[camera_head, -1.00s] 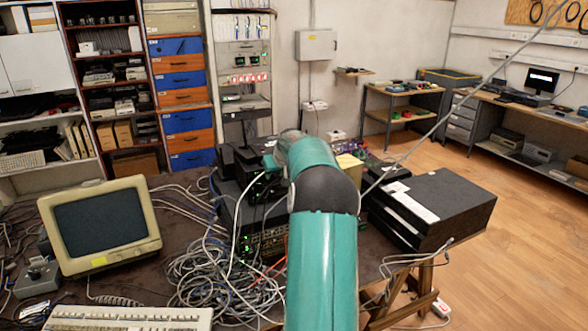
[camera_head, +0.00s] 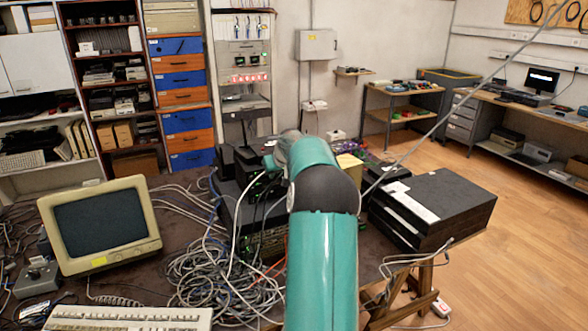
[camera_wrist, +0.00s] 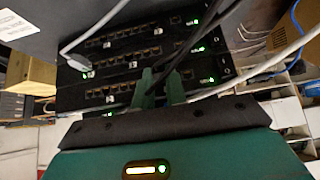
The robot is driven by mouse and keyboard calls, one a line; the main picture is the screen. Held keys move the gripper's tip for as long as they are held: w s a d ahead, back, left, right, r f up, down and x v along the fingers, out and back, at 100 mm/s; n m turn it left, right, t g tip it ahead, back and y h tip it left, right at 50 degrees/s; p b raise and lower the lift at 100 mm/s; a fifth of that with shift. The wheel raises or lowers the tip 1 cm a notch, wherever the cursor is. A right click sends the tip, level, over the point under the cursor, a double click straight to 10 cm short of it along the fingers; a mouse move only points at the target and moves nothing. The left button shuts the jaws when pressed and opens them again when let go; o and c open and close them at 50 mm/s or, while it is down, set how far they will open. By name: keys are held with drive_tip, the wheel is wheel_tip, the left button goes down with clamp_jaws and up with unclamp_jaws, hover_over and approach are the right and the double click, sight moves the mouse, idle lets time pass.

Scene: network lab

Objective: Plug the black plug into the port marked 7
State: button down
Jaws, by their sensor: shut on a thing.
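The network switch (camera_wrist: 120,72) fills the upper middle of the wrist view, with rows of ports and green lights. My gripper (camera_wrist: 160,80) is in front of the lower rows, its two green fingers close together. A black cable (camera_wrist: 205,52) runs from between the fingers to the upper right. The black plug is shut between the fingers and mostly hidden; I cannot tell whether its tip is in a port. The small white port labels are too blurred to read, so I cannot pick out port 7. In the head view my arm hides the gripper.
A white cable (camera_wrist: 98,28) ends in a port at the upper left of the switch. Another white cable (camera_wrist: 275,58) crosses at the right. On the table are a monitor (camera_head: 100,225), tangled cables (camera_head: 215,285) and a black case (camera_head: 440,205).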

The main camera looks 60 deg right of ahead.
drive_tip(key=shift+s+a, duration=0.55)
drive_tip(key=shift+s, duration=0.4)
drive_tip(key=shift+s+a, duration=0.55)
drive_tip(key=shift+s, duration=0.35)
drive_tip(key=s+d, duration=0.6)
drive_tip(key=shift+w+d, duration=0.65)
drive_tip(key=shift+w, duration=0.3)
drive_tip(key=shift+w+d, duration=0.65)
drive_tip(key=shift+w, duration=0.3)
